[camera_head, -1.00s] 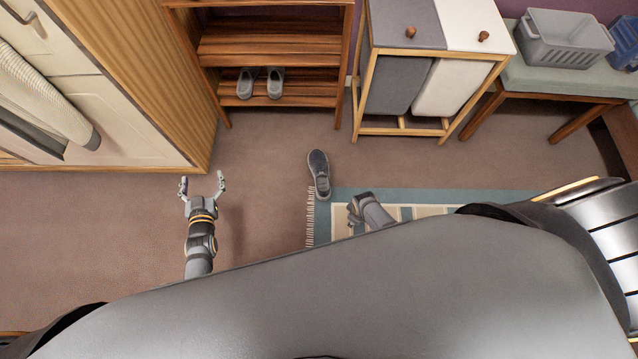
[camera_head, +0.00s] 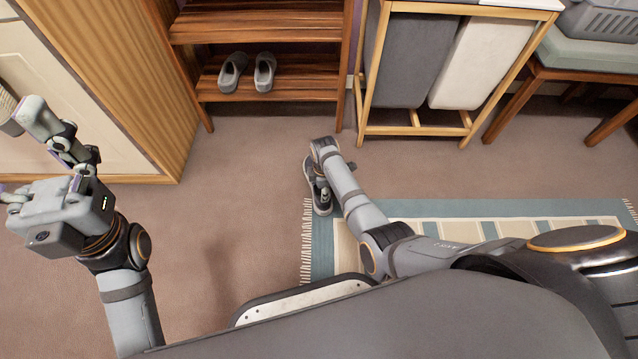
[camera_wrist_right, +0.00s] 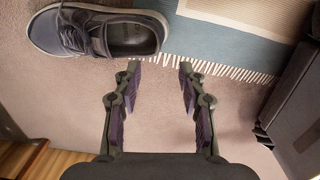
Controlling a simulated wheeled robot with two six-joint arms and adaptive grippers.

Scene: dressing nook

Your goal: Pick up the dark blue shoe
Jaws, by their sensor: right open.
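The dark blue shoe (camera_head: 323,209) lies on the carpet at the rug's left corner; in the head view my right gripper (camera_head: 322,168) covers much of it. In the right wrist view the shoe (camera_wrist_right: 85,32) lies on its sole at top left, with grey laces, a pale sole rim and its opening to the right. My right gripper (camera_wrist_right: 159,68) is open, with nothing between its fingers. Its left fingertip is close to the shoe's opening end; I cannot tell if they touch. My left gripper (camera_head: 28,158) is raised at the left, open and empty.
A fringed blue and cream rug (camera_head: 317,262) lies to the right. A wooden rack (camera_head: 290,85) with a grey pair of shoes (camera_head: 248,72) stands at the back. A laundry hamper (camera_head: 415,70) and bench (camera_head: 585,55) are back right, a wooden cabinet (camera_head: 130,90) left. Carpet between is clear.

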